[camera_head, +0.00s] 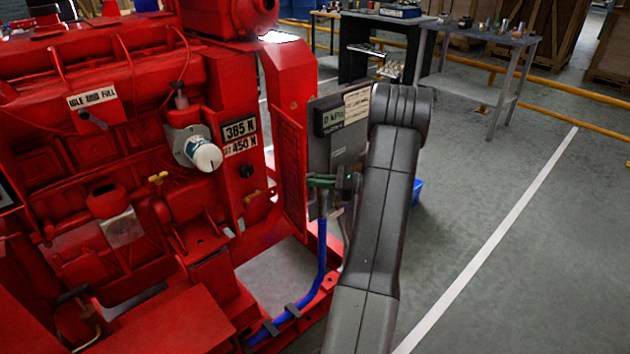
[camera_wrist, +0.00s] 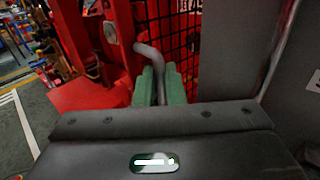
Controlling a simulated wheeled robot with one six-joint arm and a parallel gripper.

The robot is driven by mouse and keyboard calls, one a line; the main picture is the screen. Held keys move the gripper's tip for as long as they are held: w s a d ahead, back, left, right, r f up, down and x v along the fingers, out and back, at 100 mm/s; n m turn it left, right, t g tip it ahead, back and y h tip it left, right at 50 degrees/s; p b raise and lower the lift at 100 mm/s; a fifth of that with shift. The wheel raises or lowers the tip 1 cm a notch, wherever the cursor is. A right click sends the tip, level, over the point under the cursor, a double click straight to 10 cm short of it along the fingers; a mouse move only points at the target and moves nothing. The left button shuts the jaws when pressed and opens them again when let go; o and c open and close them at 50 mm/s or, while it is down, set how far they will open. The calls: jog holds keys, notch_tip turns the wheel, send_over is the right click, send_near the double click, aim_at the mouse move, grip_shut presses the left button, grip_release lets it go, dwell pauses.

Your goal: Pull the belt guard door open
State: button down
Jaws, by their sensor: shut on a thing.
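The belt guard door is a red mesh panel (camera_head: 291,165) at the front end of the red engine, seen nearly edge-on in the head view. Its mesh (camera_wrist: 181,28) also shows behind my fingers in the wrist view. A bent grey handle (camera_wrist: 147,52) stands in front of the mesh. My gripper (camera_wrist: 160,76) has its green fingers shut on this handle, one on either side of it. In the head view, my gripper (camera_head: 318,181) shows as green fingers beside the mesh panel. The handle's lower end is hidden by my fingers. I cannot tell how far open the door is.
A grey control box (camera_head: 338,125) stands just right of the guard, close to my arm. A blue hose (camera_head: 321,262) runs down to the red base frame (camera_head: 327,290). Workbenches (camera_head: 480,50) stand at the back. The floor (camera_head: 530,250) on the right is clear.

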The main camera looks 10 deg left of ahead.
jog(key=shift+w+a+r, duration=0.1)
jog(key=shift+w+a, duration=0.05)
jog(key=shift+w, duration=0.15)
jog(key=shift+g, duration=0.3)
jog(key=c, duration=1.8)
grip_release()
jog(key=shift+a, duration=0.1)
jog(key=o, duration=0.3)
jog(key=shift+a, duration=0.25)
jog(key=shift+d, duration=0.15)
jog(key=d, duration=1.3)
jog(key=shift+w+d+p, duration=0.4)
jog(key=shift+w, duration=0.05)
